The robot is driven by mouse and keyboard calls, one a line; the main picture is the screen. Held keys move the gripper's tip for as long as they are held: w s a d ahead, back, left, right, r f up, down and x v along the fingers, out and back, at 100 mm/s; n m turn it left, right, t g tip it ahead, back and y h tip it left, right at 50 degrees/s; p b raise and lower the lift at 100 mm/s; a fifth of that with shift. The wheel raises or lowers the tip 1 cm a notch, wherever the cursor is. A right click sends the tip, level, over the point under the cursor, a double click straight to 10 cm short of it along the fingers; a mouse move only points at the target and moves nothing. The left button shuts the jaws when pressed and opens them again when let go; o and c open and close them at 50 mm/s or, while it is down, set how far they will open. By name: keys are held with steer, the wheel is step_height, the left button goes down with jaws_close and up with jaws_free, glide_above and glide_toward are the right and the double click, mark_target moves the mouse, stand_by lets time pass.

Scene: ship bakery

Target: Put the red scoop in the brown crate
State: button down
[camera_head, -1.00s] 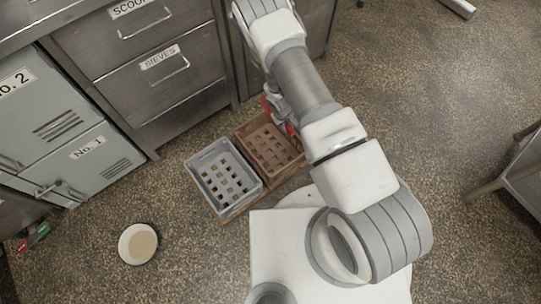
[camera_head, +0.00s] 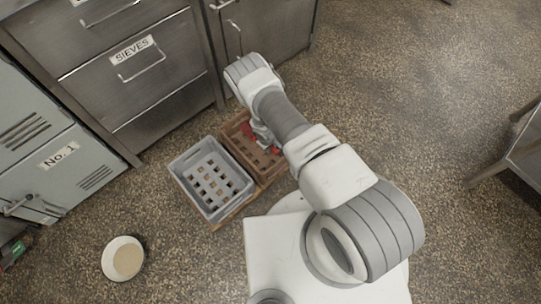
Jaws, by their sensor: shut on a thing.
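The brown crate (camera_head: 240,153) sits on the floor just right of a grey crate, with a slatted, holed bottom. My gripper (camera_head: 264,141) points down at the brown crate's right part, partly hidden by my own arm. It is shut on the red scoop (camera_head: 274,150). Red parts show on both sides of the gripper, within the crate's outline. I cannot tell whether the scoop touches the crate's bottom.
The grey crate (camera_head: 186,188) is empty and touches or nearly touches the brown one. A white bowl (camera_head: 108,264) with pale contents stands on the floor at lower left. Steel drawers (camera_head: 130,75) and a locker (camera_head: 60,165) stand behind.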

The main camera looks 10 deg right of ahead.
step_height(320, 180, down, 6)
steer(key=shift+f+b, duration=0.1)
steer(key=shift+b, duration=1.05)
steer(key=c, duration=0.7)
jaws_free()
